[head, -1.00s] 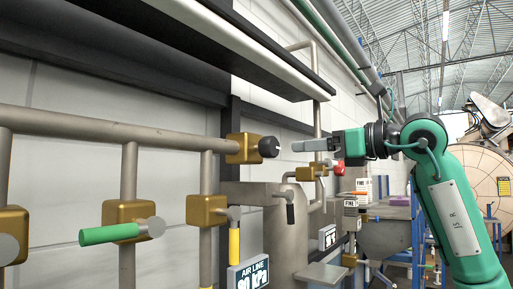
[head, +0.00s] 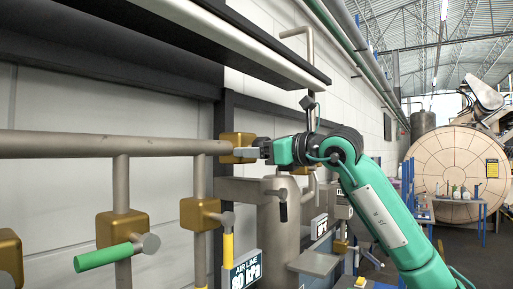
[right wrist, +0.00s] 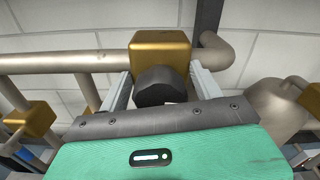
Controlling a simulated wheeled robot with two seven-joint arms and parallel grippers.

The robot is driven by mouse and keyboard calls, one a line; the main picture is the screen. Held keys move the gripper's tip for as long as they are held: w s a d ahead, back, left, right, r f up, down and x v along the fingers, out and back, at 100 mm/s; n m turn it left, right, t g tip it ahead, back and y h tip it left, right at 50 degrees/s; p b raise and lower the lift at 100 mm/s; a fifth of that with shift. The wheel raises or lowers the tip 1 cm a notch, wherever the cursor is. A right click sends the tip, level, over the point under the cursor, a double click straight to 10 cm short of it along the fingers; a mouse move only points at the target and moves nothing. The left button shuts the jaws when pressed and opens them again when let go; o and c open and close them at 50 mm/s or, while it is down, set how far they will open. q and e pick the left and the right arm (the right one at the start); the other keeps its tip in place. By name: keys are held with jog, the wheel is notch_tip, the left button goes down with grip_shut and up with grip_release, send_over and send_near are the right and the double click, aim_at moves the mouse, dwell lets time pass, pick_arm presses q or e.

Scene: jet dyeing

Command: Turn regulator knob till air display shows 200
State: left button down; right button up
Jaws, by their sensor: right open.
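The regulator is a brass block (head: 230,148) at the end of a horizontal pipe, and it also shows in the right wrist view (right wrist: 160,50). Its black knob (right wrist: 160,86) faces the wrist camera. My right gripper (right wrist: 162,74) is open, with one finger on each side of the knob; slight gaps seem to show beside it. In the head view my right gripper (head: 240,152) reaches the block from the right and mostly hides the knob. The air line display (head: 243,271) reads 80 kPa; its lower edge is cut off. My left gripper is not in view.
A green-handled valve (head: 105,256) and a yellow-handled valve (head: 228,250) sit on pipes at lower left. A black-handled valve (head: 282,205) hangs below my right gripper. A dark ledge (head: 270,70) runs overhead. A large round vessel (head: 445,175) stands far right.

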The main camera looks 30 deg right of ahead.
jog(key=shift+s+d, duration=0.1)
jog(key=c, duration=0.9)
jog(key=shift+c, duration=0.5)
